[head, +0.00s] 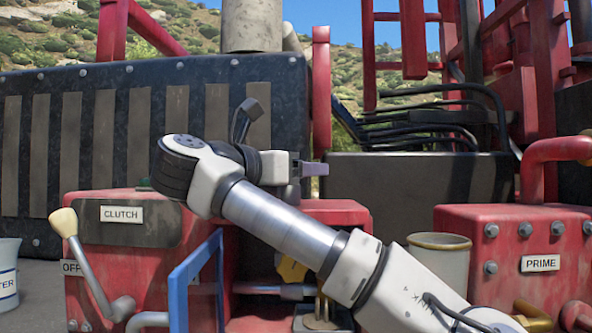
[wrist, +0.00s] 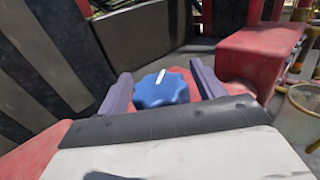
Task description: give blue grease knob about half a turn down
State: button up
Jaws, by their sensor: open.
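The blue grease knob (wrist: 161,90) shows in the wrist view, a scalloped dial with a white pointer line on its top, tilted slightly right of straight up in the picture. It sits on red metalwork. My gripper (wrist: 161,72) is open, with one purple-grey finger on each side of the knob and a visible gap to each. Whether the fingers reach down to the knob's height, I cannot tell. In the head view my gripper (head: 315,168) points right above the red housing, and the knob does not show there.
A red CLUTCH box (head: 150,270) with a cream-knobbed lever (head: 64,222) stands at left, beside a blue bar frame (head: 190,275). A yellow knob (head: 291,270) is below my arm. A beige cup (head: 440,262) and a red PRIME box (head: 555,235) stand at right.

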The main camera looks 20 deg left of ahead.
jog(key=shift+r, duration=0.1)
notch_tip(320, 180, up, 20)
jog(key=p, duration=1.4)
jog(key=shift+p, duration=0.3)
